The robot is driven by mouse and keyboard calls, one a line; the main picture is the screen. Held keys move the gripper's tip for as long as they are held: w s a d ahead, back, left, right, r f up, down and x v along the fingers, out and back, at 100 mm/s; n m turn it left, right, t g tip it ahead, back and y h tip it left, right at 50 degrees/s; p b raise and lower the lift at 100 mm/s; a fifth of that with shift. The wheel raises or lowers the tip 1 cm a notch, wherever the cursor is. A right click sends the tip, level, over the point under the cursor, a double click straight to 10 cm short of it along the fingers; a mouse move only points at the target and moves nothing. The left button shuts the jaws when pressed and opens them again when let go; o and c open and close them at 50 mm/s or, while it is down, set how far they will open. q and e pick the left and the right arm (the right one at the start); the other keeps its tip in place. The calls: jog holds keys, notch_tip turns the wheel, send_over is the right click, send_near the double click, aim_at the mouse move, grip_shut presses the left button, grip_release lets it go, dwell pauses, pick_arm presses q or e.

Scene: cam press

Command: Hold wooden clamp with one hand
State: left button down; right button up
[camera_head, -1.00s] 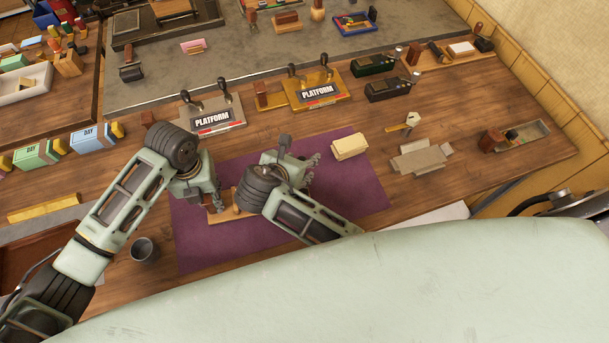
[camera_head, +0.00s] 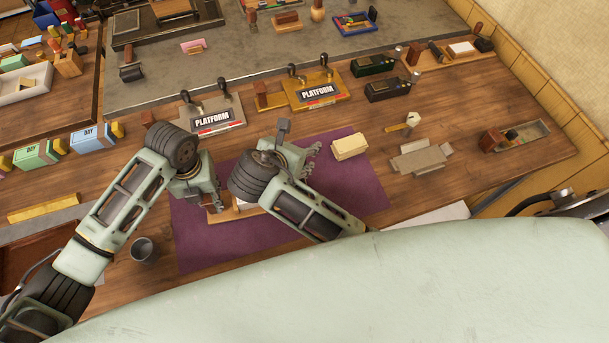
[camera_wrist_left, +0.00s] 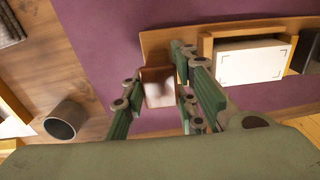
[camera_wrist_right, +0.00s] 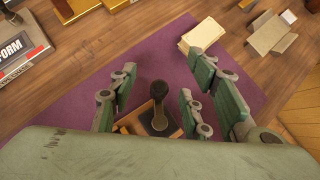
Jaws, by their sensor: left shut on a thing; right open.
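The wooden clamp (camera_head: 246,212) lies on the purple mat, partly hidden by my arms. In the left wrist view its wooden board (camera_wrist_left: 158,36) has a brown block at one end and a white card (camera_wrist_left: 248,72) in a raised frame. My left gripper (camera_head: 213,205) is shut on the brown block (camera_wrist_left: 158,88) of the clamp. My right gripper (camera_head: 312,160) is open and empty above the mat. In the right wrist view a dark-knobbed lever (camera_wrist_right: 159,98) stands up from the clamp, below and between the spread fingers; contact does not show.
A pale yellow stack (camera_head: 350,146) lies on the mat (camera_head: 365,190) at right. A grey cup (camera_head: 144,250) stands left of the mat. Two platform presses (camera_head: 213,121) (camera_head: 318,90) stand behind it. Bare wood lies between mat and presses.

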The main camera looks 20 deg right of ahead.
jog(key=shift+r, duration=0.25)
jog(key=shift+v, duration=2.5)
jog(key=shift+f, duration=0.1)
